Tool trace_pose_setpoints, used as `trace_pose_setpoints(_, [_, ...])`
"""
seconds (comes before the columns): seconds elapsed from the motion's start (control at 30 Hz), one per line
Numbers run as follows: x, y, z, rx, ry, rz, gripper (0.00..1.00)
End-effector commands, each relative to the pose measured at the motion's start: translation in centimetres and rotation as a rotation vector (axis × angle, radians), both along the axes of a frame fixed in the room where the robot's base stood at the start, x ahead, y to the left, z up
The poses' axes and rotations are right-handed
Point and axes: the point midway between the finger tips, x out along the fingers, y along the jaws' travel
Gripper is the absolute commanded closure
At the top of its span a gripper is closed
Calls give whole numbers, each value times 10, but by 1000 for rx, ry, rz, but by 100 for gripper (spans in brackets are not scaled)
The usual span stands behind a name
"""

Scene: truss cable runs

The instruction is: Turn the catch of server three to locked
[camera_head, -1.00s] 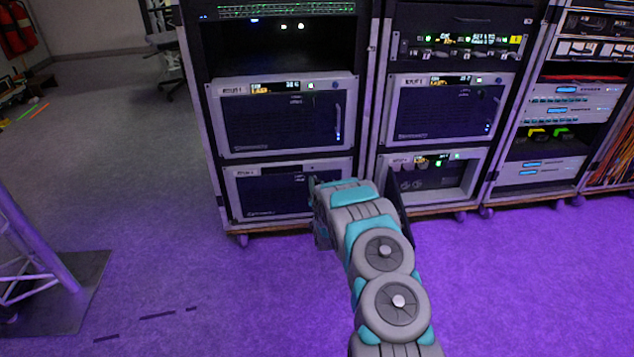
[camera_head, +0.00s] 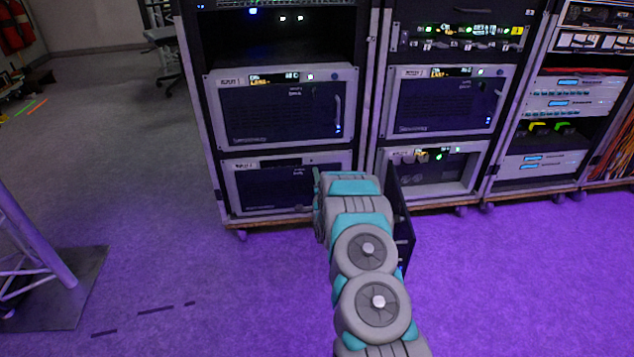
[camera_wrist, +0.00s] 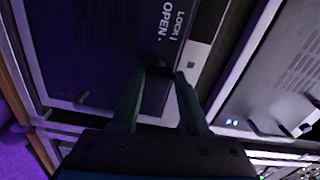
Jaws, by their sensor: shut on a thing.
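My gripper (camera_wrist: 158,98) is shut on the dark catch (camera_wrist: 157,88), whose upper part shows between the two fingers in the wrist view. The words LOCK and OPEN (camera_wrist: 172,22) are printed on the dark server door (camera_wrist: 95,50), above the catch in that view. Which way the catch points cannot be told. In the head view my gripper (camera_head: 318,188) is at the right side of the lower left server (camera_head: 268,190). My arm hides that server's right part and the catch. Its name label is too small to read.
Another server (camera_head: 280,112) with a handle sits directly above. Right of my arm, a dark door (camera_head: 400,225) hangs open from the lower right unit (camera_head: 440,168). More racks stand further right.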

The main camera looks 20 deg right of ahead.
Motion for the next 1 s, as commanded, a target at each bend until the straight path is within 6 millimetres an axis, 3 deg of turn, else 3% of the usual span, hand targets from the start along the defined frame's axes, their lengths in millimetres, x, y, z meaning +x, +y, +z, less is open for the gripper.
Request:
trace_pose_setpoints(0.33, [0,-1,-1,126,-37,-2,100])
trace_pose_setpoints(0.87, [0,-1,0,146,-42,-2,100])
trace_pose_setpoints(0.9, [0,-1,0,146,-42,-2,52])
trace_pose_setpoints(1.0, [0,-1,0,145,-42,-2,41])
